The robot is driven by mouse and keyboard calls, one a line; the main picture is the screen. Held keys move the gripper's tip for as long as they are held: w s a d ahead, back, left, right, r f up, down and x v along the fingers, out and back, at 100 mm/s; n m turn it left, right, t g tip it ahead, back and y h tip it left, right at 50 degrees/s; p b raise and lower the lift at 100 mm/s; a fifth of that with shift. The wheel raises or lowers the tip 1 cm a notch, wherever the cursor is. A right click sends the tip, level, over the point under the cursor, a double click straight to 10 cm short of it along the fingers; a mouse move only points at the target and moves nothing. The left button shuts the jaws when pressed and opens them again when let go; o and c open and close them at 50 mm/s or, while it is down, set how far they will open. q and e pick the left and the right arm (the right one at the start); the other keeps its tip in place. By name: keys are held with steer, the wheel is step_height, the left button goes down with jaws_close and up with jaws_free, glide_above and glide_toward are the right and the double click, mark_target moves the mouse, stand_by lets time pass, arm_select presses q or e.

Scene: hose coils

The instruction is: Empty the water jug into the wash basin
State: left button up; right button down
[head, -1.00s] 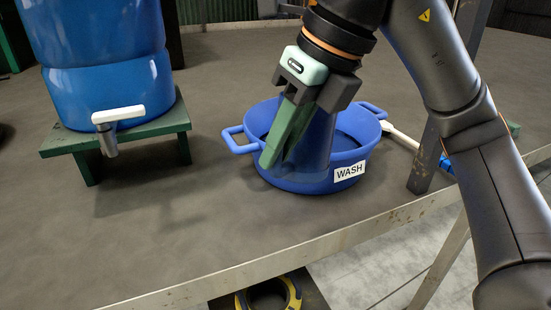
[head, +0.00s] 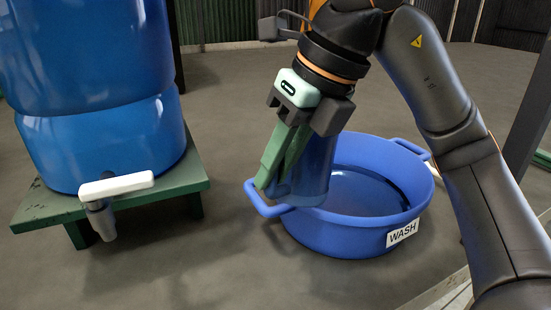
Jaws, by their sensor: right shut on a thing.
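The wash basin (head: 345,236) is a blue round tub with side handles and a white "WASH" label, on the floor-like grey surface in the middle right. Its inside shows a darker blue, glossy patch that looks like water. My right gripper (head: 277,176), with green fingers, is shut on the water jug (head: 316,168), a blue, slightly see-through vessel. The jug is in front of the basin's left rim and handle in the picture. Its upper part is hidden by my gripper, and I cannot tell whether it touches the basin. My left gripper is not in view.
A big blue water barrel (head: 105,145) with a white-handled tap (head: 115,186) stands on a green stand (head: 40,208) at the left. Bare grey surface (head: 220,270) lies between the stand and the basin. A dark post (head: 527,120) stands at the right.

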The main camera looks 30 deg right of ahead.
mark_target(277, 189)
steer(key=shift+s+f, duration=0.1)
steer(key=shift+f, duration=0.3)
step_height(277, 189, down, 3)
steer(key=shift+r+b, duration=0.2)
steer(key=shift+b, duration=0.35)
step_height(277, 189, up, 2)
steer(key=shift+r+y+p, duration=0.15)
steer(key=shift+y+p, duration=0.35)
steer(key=shift+y, duration=0.2)
step_height(277, 189, up, 2)
steer(key=shift+r+m+g+y, duration=0.15)
steer(key=shift+m+g+y, duration=0.15)
steer(key=shift+g+y, duration=0.45)
steer(key=shift+f, duration=0.2)
